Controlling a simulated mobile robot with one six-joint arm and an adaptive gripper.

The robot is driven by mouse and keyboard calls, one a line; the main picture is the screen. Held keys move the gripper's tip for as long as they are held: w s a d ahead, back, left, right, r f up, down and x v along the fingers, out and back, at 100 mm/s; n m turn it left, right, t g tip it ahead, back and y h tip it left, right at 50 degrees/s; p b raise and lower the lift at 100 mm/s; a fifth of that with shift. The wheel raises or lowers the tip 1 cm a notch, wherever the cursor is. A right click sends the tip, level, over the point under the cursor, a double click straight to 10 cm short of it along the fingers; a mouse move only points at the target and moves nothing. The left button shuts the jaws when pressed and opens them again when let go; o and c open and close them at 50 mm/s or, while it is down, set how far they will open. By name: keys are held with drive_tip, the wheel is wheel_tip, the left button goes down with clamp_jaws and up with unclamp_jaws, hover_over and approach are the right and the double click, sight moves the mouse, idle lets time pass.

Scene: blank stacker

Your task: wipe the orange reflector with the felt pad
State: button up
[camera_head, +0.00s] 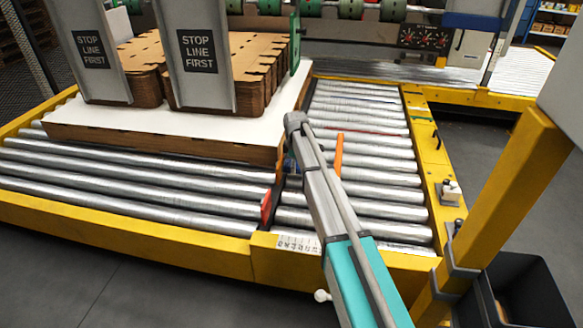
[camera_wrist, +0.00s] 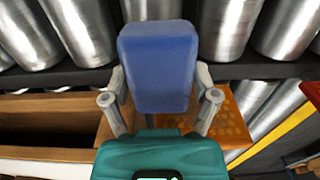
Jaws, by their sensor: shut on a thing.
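The felt pad is a blue block (camera_wrist: 158,65), held upright between the two grey fingers of my gripper (camera_wrist: 160,97) in the wrist view. The orange reflector (camera_wrist: 228,118), a flat amber plate with a dotted face, is partly behind the pad and the right finger in the wrist view. I cannot tell whether the pad touches it. In the head view my arm covers most of that spot, and I cannot make out the reflector clearly.
An orange bar (camera_head: 338,153) stands right of my arm. Bare rollers (camera_head: 385,180) spread to the right, inside a yellow frame (camera_head: 425,150).

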drive_tip(key=shift+a, duration=0.15)
drive_tip(key=shift+s+a, duration=0.15)
drive_tip(key=shift+s, duration=0.6)
drive_tip(key=shift+s+a, duration=0.1)
drive_tip(key=shift+s, duration=0.95)
drive_tip(key=shift+s+a, duration=0.15)
drive_tip(key=shift+s, duration=1.6)
drive_tip(key=shift+w, duration=0.15)
drive_tip(key=shift+w+d, duration=0.15)
drive_tip(key=shift+w, duration=0.7)
drive_tip(key=shift+w+d, duration=0.1)
drive_tip(key=shift+w, duration=0.7)
drive_tip(key=shift+w, duration=0.15)
drive_tip(key=shift+w+d, duration=0.15)
drive_tip(key=shift+w, duration=1.55)
